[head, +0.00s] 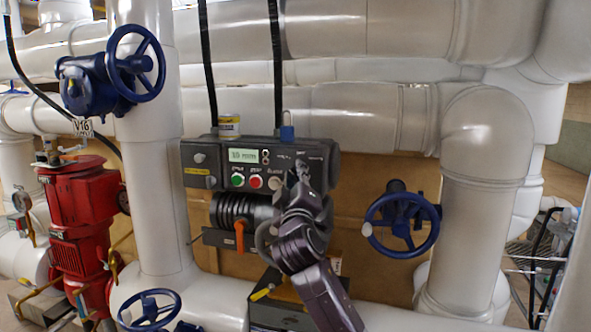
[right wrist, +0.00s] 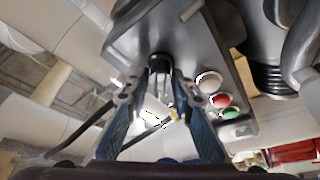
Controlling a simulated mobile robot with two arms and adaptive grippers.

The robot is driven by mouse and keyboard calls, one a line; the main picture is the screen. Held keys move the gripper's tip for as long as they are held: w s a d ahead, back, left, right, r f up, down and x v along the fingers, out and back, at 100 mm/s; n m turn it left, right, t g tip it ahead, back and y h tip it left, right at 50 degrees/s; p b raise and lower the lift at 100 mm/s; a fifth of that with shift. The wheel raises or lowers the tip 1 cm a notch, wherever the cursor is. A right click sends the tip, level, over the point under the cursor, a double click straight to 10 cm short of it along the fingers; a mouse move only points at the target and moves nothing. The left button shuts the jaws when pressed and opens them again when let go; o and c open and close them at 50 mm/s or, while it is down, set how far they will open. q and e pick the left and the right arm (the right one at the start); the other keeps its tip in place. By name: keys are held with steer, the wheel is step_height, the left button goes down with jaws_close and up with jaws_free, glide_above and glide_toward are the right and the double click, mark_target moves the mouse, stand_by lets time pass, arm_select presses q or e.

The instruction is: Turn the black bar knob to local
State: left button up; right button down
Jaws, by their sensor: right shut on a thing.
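The grey control box (head: 225,155) is mounted among the pipes in the middle of the head view, with a small lit display. The black bar knob (right wrist: 160,62) shows in the right wrist view, on the box face between my fingertips. My right gripper (head: 299,172) reaches up to the right part of the panel and hides the knob in the head view. In the right wrist view the right gripper (right wrist: 157,84) has a finger on each side of the knob and is shut on it. The knob's markings are not readable. My left gripper is not in view.
Green (head: 237,181), red (head: 255,181) and white (head: 275,182) buttons sit left of my right gripper. An orange lever (head: 239,235) is below the box. Blue handwheels stand left (head: 136,63) and right (head: 402,225). Large white pipes surround the box.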

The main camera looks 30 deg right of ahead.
steer(key=shift+n+y, duration=0.5)
steer(key=shift+n, duration=0.6)
steer(key=shift+f, duration=0.1)
steer(key=c, duration=2)
jaws_free()
steer(key=shift+d, duration=0.1)
steer(key=shift+c, duration=0.2)
steer(key=v, duration=1.2)
